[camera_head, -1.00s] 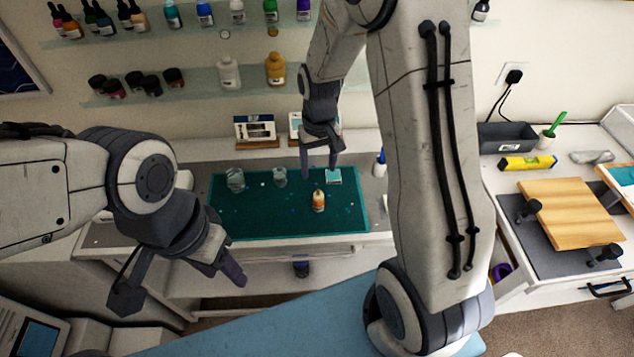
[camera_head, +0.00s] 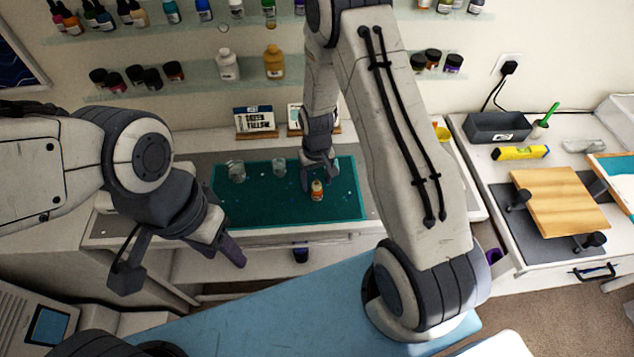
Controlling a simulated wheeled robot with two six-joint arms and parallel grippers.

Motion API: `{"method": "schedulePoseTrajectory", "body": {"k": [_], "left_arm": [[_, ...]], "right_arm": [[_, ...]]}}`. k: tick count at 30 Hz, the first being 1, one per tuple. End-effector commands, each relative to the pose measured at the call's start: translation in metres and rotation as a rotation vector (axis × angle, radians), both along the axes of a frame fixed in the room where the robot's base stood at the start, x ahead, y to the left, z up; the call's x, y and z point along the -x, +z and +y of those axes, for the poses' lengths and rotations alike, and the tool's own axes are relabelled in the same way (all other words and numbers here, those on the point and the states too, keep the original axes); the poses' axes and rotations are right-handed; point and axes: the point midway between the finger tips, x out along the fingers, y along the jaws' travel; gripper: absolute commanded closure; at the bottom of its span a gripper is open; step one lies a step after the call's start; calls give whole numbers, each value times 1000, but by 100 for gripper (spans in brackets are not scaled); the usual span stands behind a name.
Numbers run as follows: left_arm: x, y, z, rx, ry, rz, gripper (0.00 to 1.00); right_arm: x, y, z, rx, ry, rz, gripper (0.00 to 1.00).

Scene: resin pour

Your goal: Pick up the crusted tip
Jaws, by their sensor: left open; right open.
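A small orange-and-white bottle (camera_head: 317,190) stands upright on the dark green mat (camera_head: 250,208), near its middle right. I cannot make out a separate crusted tip; the bottle's top is small and partly near my gripper. My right gripper (camera_head: 319,180) is open, pointing down just behind and above the bottle. I cannot tell whether its fingers touch the bottle. My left gripper (camera_head: 182,266) is open and empty, in front of the mat's left side, well away from the bottle.
Two clear cups, the left one (camera_head: 236,171) and the right one (camera_head: 279,167), stand at the back of the mat. Small cards on stands (camera_head: 255,122) are behind. A wooden board (camera_head: 558,202), yellow level (camera_head: 520,153) and grey bin (camera_head: 497,127) lie on the right bench.

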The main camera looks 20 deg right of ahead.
Motion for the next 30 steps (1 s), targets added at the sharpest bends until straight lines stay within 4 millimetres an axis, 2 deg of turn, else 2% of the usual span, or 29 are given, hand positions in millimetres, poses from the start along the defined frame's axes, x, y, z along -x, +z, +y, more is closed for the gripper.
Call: {"method": "schedulePoseTrajectory", "body": {"k": [5, 8, 9, 11, 23, 30], "left_arm": [[0, 0, 0, 0, 0, 0, 50], [0, 0, 0, 0, 0, 0, 50], [0, 0, 0, 0, 0, 0, 50], [0, 0, 0, 0, 0, 0, 50], [0, -2, 0, 0, 0, 0, 50], [0, -14, 0, 0, 2, 0, 50]], "right_arm": [[0, 0, 0, 0, 0, 0, 30], [0, 0, 0, 0, 0, 0, 64], [0, 0, 0, 0, 0, 0, 80], [0, 0, 0, 0, 0, 0, 100], [0, 3, 0, 0, 0, 0, 100], [-1, 23, 0, 0, 0, -5, 100]]}}
